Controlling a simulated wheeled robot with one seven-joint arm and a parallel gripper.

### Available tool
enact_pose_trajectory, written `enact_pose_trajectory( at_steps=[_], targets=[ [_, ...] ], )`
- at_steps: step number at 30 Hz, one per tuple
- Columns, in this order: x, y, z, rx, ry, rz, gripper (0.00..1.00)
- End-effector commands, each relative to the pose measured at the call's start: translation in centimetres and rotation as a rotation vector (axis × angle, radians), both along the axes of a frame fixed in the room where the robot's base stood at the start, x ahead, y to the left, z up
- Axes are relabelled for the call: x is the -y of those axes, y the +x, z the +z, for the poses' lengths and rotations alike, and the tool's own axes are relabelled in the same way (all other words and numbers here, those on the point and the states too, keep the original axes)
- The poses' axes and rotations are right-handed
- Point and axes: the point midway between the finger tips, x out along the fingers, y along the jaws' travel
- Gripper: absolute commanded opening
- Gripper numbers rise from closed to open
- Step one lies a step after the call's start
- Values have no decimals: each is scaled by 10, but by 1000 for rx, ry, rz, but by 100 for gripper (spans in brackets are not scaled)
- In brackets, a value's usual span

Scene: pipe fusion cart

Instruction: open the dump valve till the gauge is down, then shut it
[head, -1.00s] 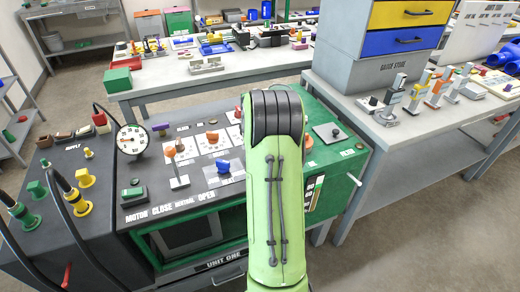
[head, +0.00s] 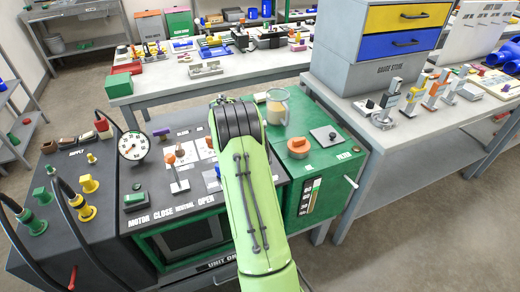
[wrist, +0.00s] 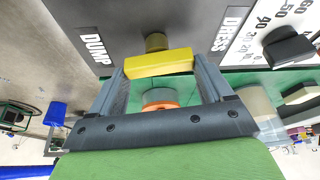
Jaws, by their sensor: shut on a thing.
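The yellow dump valve handle (wrist: 158,63) is a short bar on a round stem, beside the lettering DUMP on the dark panel. In the wrist view my gripper (wrist: 160,70) has one finger at each end of the bar and is shut on it. The bar lies nearly crosswise, slightly tilted. In the head view my arm hides the handle and my gripper. The round white gauge (head: 133,145) stands at the panel's left back; its needle is too small to read surely.
An orange-topped lever (head: 171,165) stands left of my arm. An orange knob (head: 298,147) and a clear jar (head: 277,106) stand on the green unit at right. Black hoses arch at left. The grey bench (head: 365,115) bounds the right side.

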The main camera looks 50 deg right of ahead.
Motion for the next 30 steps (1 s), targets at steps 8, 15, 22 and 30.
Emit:
enact_pose_trajectory(
  at_steps=[8,15,22,30],
  targets=[
    [-8,10,1,-3,-5,-70,49],
    [-10,13,1,-3,-7,-80,49],
    [-10,15,1,0,-7,-77,49],
    [-8,11,0,-3,-7,-82,100]
  ],
)
